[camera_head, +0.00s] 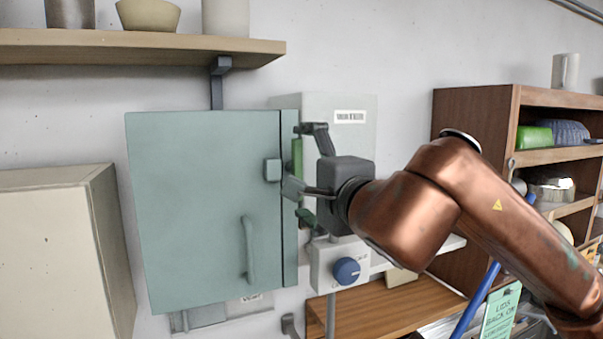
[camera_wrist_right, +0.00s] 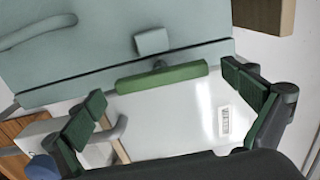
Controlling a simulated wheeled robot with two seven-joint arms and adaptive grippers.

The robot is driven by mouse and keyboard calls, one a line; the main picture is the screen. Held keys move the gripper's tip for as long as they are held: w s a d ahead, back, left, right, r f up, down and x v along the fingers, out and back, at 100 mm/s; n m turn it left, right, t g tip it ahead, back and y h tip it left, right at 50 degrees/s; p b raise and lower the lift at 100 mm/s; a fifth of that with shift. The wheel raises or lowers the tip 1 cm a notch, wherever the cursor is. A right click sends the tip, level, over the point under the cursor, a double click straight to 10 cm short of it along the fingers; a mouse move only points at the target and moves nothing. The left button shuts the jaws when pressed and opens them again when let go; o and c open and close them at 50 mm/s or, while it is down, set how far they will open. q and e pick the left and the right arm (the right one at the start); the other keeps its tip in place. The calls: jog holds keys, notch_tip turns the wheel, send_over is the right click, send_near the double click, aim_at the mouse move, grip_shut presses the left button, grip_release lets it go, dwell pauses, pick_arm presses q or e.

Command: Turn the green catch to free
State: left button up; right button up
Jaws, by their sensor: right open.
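The green catch (camera_head: 297,156) is a straight bar beside the opening edge of the pale teal door (camera_head: 195,215). It lies along that edge, upright in the head view. In the right wrist view the green catch (camera_wrist_right: 162,77) runs along the door edge, close to a small grey block (camera_wrist_right: 152,41) on the door. My right gripper (camera_head: 300,158) is in front of the catch with its fingers spread. In the wrist view its dark green pads stand apart at either side of the bar, and I see no contact. The gripper partly hides the catch in the head view. My left gripper is out of view.
A grey box with a blue knob (camera_head: 346,271) sits just below my right gripper. The door has a curved handle (camera_head: 249,250). A wooden shelf (camera_head: 140,48) is above, a beige cabinet (camera_head: 45,260) at left, and brown shelving (camera_head: 470,140) at right.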

jog(key=v, duration=1.2)
